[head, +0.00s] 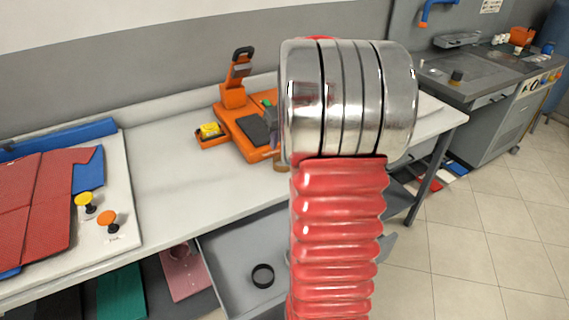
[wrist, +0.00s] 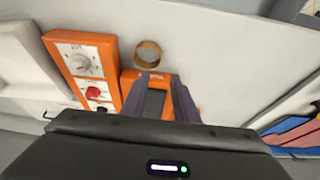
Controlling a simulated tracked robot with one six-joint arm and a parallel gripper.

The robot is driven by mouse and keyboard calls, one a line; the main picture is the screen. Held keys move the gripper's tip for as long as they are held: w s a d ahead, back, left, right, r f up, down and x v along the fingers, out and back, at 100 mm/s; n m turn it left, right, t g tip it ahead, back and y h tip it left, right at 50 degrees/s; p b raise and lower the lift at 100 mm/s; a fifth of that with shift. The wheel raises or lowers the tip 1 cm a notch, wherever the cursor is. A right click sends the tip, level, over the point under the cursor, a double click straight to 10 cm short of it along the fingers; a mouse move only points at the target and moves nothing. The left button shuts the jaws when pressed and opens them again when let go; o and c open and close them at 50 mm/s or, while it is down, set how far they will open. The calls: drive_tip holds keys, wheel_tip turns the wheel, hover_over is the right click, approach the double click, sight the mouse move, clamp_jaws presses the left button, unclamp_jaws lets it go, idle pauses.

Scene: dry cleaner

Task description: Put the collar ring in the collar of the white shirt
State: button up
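A tan-brown ring (wrist: 148,64) stands on the white table beside the orange device. In the head view a small part of the ring (head: 280,164) shows at the left edge of my arm. My gripper (wrist: 162,78) is open and empty, its dark fingers spread over the device's dark pad, with the ring just past the fingertips. A white folded piece (wrist: 32,70), perhaps the white shirt, lies at the left of the wrist view. Its collar cannot be made out. In the head view my arm hides my gripper and most of that area.
The orange device (head: 232,118) has a raised arm and a yellow item beside it. Red cloth (head: 40,205) and two knobs lie on a white board at left. The table's middle left is clear.

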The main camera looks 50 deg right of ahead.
hover_over(276, 171)
drive_tip(key=s, duration=0.1)
drive_tip(key=f, duration=0.7)
drive_tip(key=shift+s+a+f, duration=0.1)
drive_tip(key=shift+a, duration=0.15)
drive_tip(key=shift+s+x, duration=0.1)
drive_tip(key=shift+x, duration=1.2)
drive_tip(key=shift+s+x, duration=0.15)
drive_tip(key=shift+x, duration=1.15)
drive_tip(key=shift+f, duration=0.1)
drive_tip(key=shift+d, duration=0.1)
drive_tip(key=shift+c, duration=0.7)
clamp_jaws()
